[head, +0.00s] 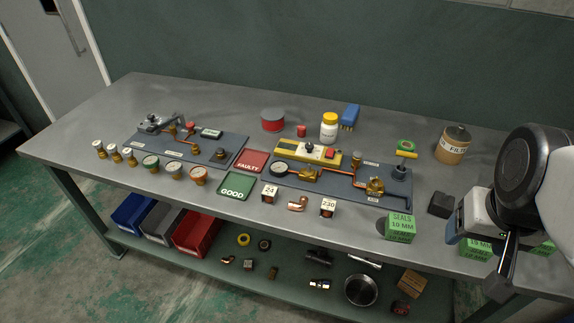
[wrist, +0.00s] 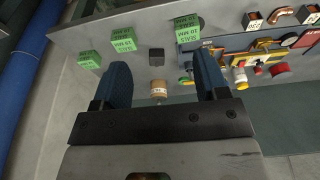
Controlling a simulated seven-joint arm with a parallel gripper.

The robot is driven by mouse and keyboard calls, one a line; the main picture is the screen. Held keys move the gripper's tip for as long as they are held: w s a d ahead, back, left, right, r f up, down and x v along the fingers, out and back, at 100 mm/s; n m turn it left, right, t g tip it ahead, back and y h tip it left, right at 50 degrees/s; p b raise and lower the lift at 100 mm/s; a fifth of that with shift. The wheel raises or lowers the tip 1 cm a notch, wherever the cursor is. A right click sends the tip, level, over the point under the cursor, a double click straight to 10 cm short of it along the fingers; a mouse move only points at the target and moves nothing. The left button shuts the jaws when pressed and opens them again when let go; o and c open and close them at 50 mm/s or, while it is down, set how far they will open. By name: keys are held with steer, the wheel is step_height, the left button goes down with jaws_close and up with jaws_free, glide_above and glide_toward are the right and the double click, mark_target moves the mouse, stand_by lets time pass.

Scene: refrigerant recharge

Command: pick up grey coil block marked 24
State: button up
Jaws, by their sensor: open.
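The coil block marked 24 (head: 269,193) stands upright near the table's front edge, right of the green GOOD tray, with its white number face to the front. In the wrist view, a small block at the top right edge (wrist: 307,14) appears to be it, partly cut off. A similar block marked 230 (head: 328,207) stands to its right, with a copper elbow (head: 297,204) between them. My gripper (wrist: 163,78) is open and empty, above the right part of the table, well away from block 24.
Green SEALS boxes (head: 400,228), a black block (head: 440,204) and a filter can (head: 453,144) stand at the right.

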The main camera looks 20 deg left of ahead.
stand_by(0.3)
steer(key=n+t+y, duration=0.1)
steer(key=t+y, duration=0.3)
steer(key=t, duration=0.5)
glide_above(268, 194)
steer(key=d, duration=0.5)
step_height(268, 194, down, 12)
steer(key=f, duration=0.1)
steer(key=s+a+f+h, duration=0.1)
steer(key=f, duration=0.1)
steer(key=s+a+f+t+h, duration=0.1)
steer(key=s+a+f, duration=0.1)
steer(key=f, duration=0.1)
steer(key=s+a+f+h, duration=0.1)
steer(key=s+f, duration=0.1)
steer(key=f, duration=0.1)
steer(key=shift+s+a+f+m+t, duration=0.1)
steer(key=shift+a+f+m+t, duration=0.15)
steer(key=shift+a+m+t, duration=0.15)
steer(key=shift+s+a+f+h, duration=0.1)
steer(key=shift+s+f+h, duration=0.25)
steer(key=shift+f+h, duration=0.1)
steer(key=shift+w, duration=0.1)
steer(key=shift+x, duration=1.25)
